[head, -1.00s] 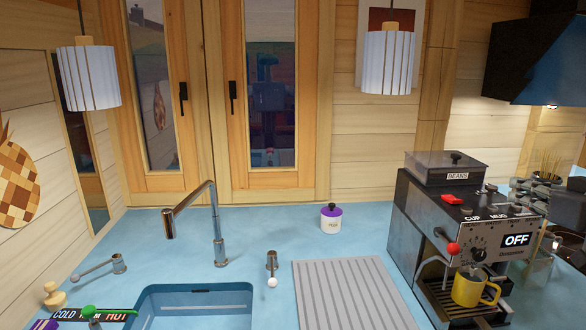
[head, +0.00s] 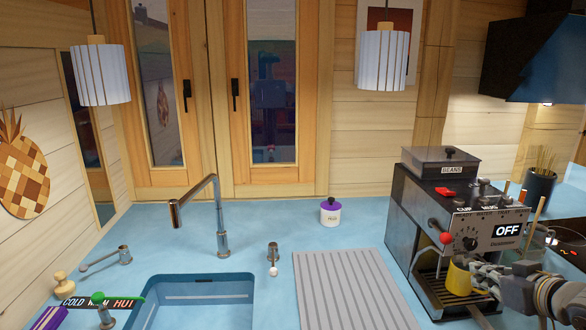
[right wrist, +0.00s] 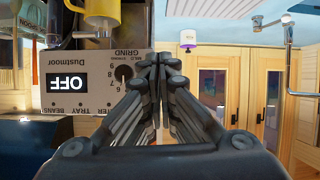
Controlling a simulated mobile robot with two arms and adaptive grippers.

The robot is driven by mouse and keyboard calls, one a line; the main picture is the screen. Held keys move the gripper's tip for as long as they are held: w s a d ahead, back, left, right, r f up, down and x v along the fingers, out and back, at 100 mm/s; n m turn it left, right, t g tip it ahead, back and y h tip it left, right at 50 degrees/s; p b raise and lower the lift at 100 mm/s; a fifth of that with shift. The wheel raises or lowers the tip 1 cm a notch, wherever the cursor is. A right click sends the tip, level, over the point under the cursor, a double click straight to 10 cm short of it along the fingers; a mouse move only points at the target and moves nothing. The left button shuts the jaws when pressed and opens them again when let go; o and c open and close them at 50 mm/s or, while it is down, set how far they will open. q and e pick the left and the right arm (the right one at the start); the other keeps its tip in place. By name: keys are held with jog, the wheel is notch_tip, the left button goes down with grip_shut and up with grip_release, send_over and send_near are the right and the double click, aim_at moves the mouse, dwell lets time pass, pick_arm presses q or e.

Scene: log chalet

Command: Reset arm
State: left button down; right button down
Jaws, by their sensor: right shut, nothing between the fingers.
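My right gripper (head: 480,278) is in the lower right of the head view, in front of the coffee machine (head: 412,215). In the right wrist view its fingers (right wrist: 162,75) are closed together and empty. A yellow mug (head: 458,279) stands on the machine's drip tray, partly hidden behind the gripper in the head view. The mug also shows at the top of the right wrist view (right wrist: 106,14), where the picture is upside down. The machine's display reads OFF. My left gripper is not in view.
A blue sink (head: 195,278) with a tall tap (head: 222,220) is set in the blue counter. A ribbed grey drainer (head: 345,290) lies between sink and machine. A white jar with a purple lid (head: 330,213) stands behind it. A pot of sticks (head: 539,187) is at the right.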

jog(key=s+a+f+g, duration=0.2)
jog(key=s+a+f, duration=0.3)
jog(key=f, duration=0.5)
jog(key=s+a+f+g, duration=0.2)
jog(key=s+a+f, duration=0.35)
jog(key=f, duration=0.45)
jog(key=s+a+f+g+h, duration=0.1)
jog(key=s+a+f+g, duration=0.25)
jog(key=s, duration=0.65)
jog(key=s+a+f+g, duration=0.2)
jog(key=s+a+f, duration=0.3)
jog(key=s, duration=0.6)
notch_tip(320, 180, down, 28)
jog(key=s+b, duration=0.2)
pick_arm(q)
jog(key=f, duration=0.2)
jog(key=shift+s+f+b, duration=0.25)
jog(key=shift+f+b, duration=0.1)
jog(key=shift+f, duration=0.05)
pick_arm(e)
jog(key=s+d+f+g, duration=0.2)
jog(key=s+d+f, duration=0.1)
jog(key=s+f, duration=1.3)
jog(key=shift+d+f, duration=0.15)
jog(key=shift+f, duration=0.15)
